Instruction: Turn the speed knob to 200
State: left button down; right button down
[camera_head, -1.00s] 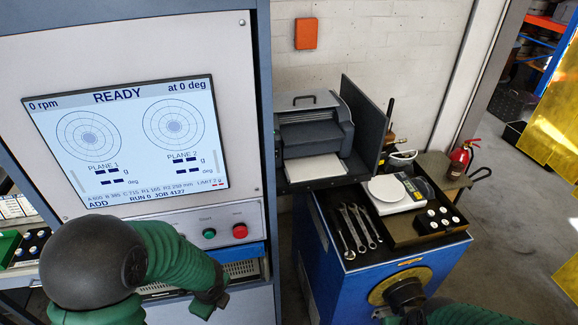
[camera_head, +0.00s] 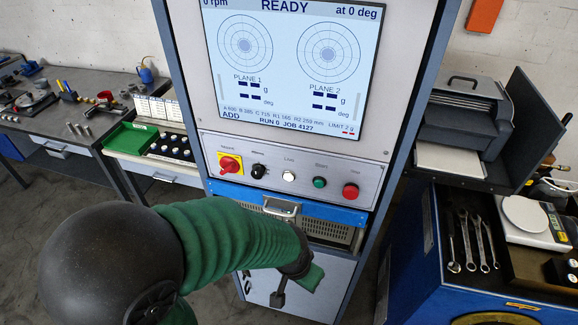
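The balancing machine's control panel (camera_head: 300,172) sits below a screen (camera_head: 290,62) reading READY, 0 rpm, at 0 deg. A small black knob (camera_head: 258,170), apparently the speed knob, is between a red-and-yellow rotary switch (camera_head: 229,163) and a white button (camera_head: 288,176). Its label and pointer are too small to read. My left gripper (camera_head: 290,287) is below and right of the knob, apart from it, in front of the lower cabinet. Its fingers are partly hidden behind the wrist, so its opening is unclear. My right gripper is out of view.
A green start button (camera_head: 319,182) and red stop button (camera_head: 350,191) are right of the knob. A metal handle (camera_head: 281,208) projects below the panel. A blue tool cart (camera_head: 425,262) stands right; a grey workbench (camera_head: 75,125) stands left.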

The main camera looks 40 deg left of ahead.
aim_at(258, 172)
jog(key=u, duration=1.4)
